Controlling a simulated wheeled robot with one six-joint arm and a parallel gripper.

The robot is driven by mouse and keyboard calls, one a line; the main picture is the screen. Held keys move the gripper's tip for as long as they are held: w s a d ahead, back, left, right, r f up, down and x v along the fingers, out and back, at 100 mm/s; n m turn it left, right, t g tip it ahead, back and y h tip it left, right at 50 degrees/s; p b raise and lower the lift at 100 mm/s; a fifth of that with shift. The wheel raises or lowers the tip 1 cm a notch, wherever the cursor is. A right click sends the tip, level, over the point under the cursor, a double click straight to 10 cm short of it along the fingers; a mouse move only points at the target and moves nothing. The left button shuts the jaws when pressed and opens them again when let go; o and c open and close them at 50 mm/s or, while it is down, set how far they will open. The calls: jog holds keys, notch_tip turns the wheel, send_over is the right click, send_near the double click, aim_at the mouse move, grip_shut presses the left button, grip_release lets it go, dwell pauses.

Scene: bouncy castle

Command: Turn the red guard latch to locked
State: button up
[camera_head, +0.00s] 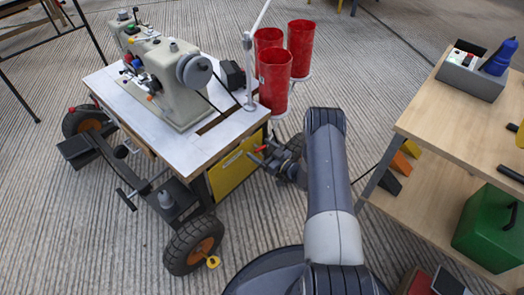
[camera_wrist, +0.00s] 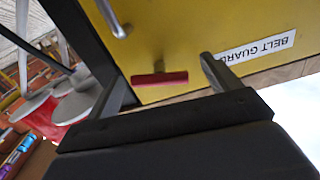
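The red guard latch (camera_wrist: 160,78) is a short red bar on the yellow belt guard (camera_wrist: 165,35). It lies almost level across the wrist picture. The guard's "BELT GUARD" label (camera_wrist: 255,47) appears upside down there. My gripper (camera_wrist: 162,74) is open, with one finger on each side of the latch and a gap at both ends. I cannot tell how deep the fingertips reach around it. In the head view my gripper (camera_head: 266,158) is at the yellow guard (camera_head: 233,172) under the sewing table, and the latch is too small to make out surely.
A sewing machine (camera_head: 178,80) stands on the white wheeled table (camera_head: 120,98). Red cups (camera_head: 274,82) stand at its right corner. A silver handle (camera_wrist: 113,18) is on the guard near the latch. A wooden shelf (camera_head: 450,125) stands at right, with floor between.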

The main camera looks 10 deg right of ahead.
jog(key=c, duration=0.9)
jog(key=n+b, duration=0.3)
jog(key=o, duration=1)
jog(key=shift+c, duration=0.2)
jog(key=p+v, duration=0.2)
jog(key=v, duration=0.9)
jog(key=shift+p, duration=0.35)
